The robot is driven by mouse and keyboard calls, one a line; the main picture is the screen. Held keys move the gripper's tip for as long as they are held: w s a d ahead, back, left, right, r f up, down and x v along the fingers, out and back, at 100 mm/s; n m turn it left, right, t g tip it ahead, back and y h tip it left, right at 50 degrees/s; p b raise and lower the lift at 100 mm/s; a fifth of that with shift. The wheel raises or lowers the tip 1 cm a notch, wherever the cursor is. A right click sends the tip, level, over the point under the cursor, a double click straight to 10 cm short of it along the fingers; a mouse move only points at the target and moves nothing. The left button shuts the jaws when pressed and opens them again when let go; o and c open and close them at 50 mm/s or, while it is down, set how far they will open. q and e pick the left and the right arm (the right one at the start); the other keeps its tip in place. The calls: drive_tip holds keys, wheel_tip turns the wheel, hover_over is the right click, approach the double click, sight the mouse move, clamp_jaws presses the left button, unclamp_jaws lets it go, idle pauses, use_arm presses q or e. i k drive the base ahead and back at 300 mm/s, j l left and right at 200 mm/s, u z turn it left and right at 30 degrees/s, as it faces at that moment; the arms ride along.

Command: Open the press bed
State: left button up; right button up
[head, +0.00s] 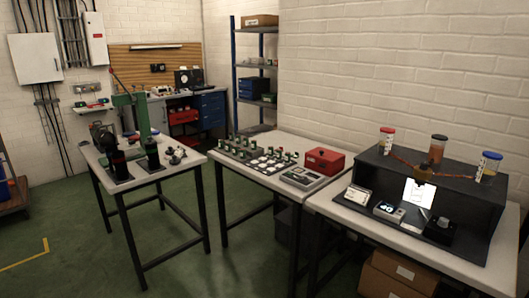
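A green arbor-type press (141,119) stands on the left table, with a long lever reaching up at its left. Its bed is too small and dark to make out, so I cannot tell whether it is open or shut. Two dark upright cylinders (153,156) stand in front of the press on dark plates. Neither of my grippers shows in the head view.
The left table (168,171) also holds small metal parts (177,155). The middle table has green-and-white pieces, a red box (325,160) and a scale-like device. The right table carries a black stand (463,215) with capped jars. Green floor is clear in front.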

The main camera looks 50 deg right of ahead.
sight(131, 152)
drive_tip(key=i+l+z, duration=0.1)
drive_tip(key=i+z, duration=0.2)
drive_tip(key=z, duration=0.15)
drive_tip(key=i+z, duration=0.25)
drive_tip(key=z, duration=0.15)
drive_tip(key=i+j+z, duration=0.1)
drive_tip(key=i+z, duration=0.2)
drive_tip(key=z, duration=0.15)
drive_tip(key=i+j, duration=0.25)
drive_tip(key=i, duration=0.2)
drive_tip(key=i+j+z, duration=0.15)
drive_tip(key=j, duration=0.6)
drive_tip(key=j+z, duration=0.2)
drive_tip(key=j, duration=0.5)
drive_tip(key=j+z, duration=0.15)
drive_tip(key=j, duration=0.6)
drive_tip(key=j+z, duration=0.15)
drive_tip(key=j, duration=0.6)
drive_tip(key=j+z, duration=0.2)
drive_tip(key=j, duration=0.55)
drive_tip(key=k+j+z, duration=0.15)
drive_tip(key=j, duration=0.55)
